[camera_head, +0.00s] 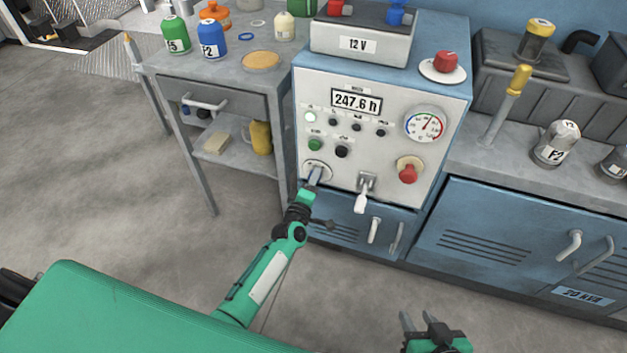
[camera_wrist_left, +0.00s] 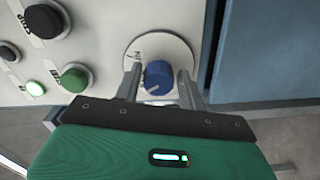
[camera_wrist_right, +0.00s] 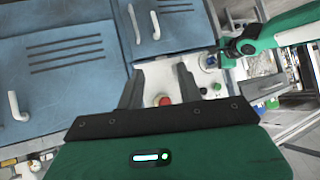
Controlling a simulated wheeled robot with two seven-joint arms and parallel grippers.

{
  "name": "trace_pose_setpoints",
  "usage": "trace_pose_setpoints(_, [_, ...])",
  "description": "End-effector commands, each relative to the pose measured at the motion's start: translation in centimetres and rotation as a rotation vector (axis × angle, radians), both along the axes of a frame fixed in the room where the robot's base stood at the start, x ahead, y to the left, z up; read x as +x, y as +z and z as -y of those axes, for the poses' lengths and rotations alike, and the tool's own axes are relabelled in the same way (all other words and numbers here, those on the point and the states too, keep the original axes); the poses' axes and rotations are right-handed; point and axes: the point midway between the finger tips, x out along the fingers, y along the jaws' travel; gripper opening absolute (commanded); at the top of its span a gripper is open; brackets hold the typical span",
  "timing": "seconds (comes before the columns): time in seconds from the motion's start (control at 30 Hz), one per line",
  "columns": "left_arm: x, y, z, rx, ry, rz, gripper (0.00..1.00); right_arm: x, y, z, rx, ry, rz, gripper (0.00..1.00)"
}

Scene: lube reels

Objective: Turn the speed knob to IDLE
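The blue speed knob (camera_wrist_left: 158,78) sits on a round pale dial plate (camera_wrist_left: 152,45) on the front of the control panel, seen in the left wrist view. A pale mark shows on the knob's face; the dial lettering is too small to read. My left gripper (camera_head: 315,177) is at the panel's lower left. In the left wrist view its fingers (camera_wrist_left: 159,88) stand open on either side of the knob, with small gaps visible. In the head view the gripper hides the knob. My right gripper (camera_head: 424,322) is open and empty, low in front of the cabinets.
The control panel (camera_head: 345,85) also carries a red knob (camera_head: 408,174), a white-handled lever (camera_head: 361,200), a gauge (camera_head: 425,124) and several buttons. A side table (camera_head: 225,72) with bottles stands left. Blue cabinets (camera_head: 500,240) stand right. The floor in front is clear.

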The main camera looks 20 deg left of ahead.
Motion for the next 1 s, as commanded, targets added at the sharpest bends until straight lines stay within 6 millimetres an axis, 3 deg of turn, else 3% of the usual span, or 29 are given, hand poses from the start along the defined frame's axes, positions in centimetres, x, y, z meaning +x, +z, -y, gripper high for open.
trace_pose_setpoints(0.47, [-0.8,0.1,0.0,0.002,0.0,0.001,0.53,-0.2,0.0,0.1,-0.005,0.0,-0.013,0.36])
trace_pose_setpoints(1.0, [-10.6,0.1,-0.4,0.001,0.0,-0.001,0.53,-1.4,0.2,2.9,-0.096,-0.028,-0.178,0.36])
